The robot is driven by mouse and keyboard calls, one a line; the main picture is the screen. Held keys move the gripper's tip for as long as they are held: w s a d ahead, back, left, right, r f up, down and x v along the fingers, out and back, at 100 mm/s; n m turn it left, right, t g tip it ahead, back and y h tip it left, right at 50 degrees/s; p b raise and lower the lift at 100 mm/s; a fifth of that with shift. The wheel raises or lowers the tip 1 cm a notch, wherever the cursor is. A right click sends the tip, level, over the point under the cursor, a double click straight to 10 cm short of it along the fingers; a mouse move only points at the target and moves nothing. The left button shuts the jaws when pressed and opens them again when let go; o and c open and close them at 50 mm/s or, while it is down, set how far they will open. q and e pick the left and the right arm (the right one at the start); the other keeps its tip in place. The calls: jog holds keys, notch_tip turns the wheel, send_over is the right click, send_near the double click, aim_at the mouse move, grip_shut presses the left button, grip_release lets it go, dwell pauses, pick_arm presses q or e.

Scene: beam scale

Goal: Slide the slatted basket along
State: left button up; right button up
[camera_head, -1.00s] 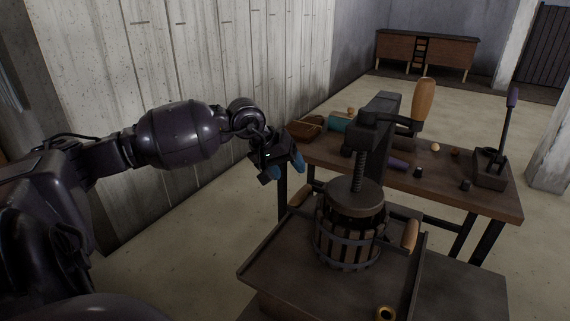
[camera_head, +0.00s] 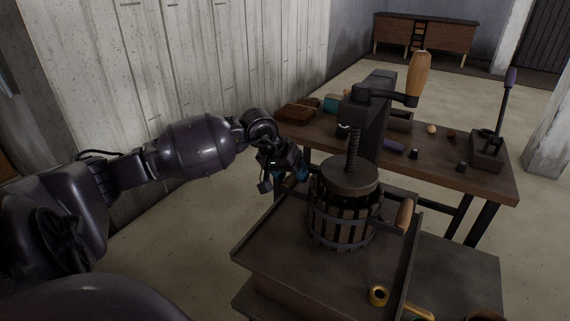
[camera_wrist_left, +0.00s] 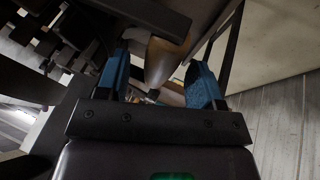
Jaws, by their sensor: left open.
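The slatted basket (camera_head: 342,220), wooden slats with dark metal bands, stands upright on a dark tray (camera_head: 270,262) under the press screw and its round plate (camera_head: 349,174). A wooden handle (camera_head: 406,214) sticks out on its right. My left gripper (camera_head: 296,174) is at the basket's left side, beside the left handle (camera_head: 289,182), which it partly hides. In the left wrist view the wooden handle (camera_wrist_left: 166,50) shows between the two blue fingers (camera_wrist_left: 160,84). The fingers are apart; I cannot tell whether they touch it. My right gripper is not in view.
The press's wood-gripped crank (camera_head: 418,75) rises above the basket. A workbench (camera_head: 470,185) with small objects and a lever tool (camera_head: 488,148) stands behind. A brass ring (camera_head: 377,295) lies at the tray's front. A plank wall (camera_head: 220,70) is at left.

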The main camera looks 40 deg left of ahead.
pick_arm(q)
jog(key=shift+x, duration=1.05)
jog(key=shift+c, duration=0.2)
grip_shut()
jog(key=shift+w+d+r, duration=0.1)
jog(key=shift+w+r, duration=0.05)
jog(key=shift+r, duration=0.2)
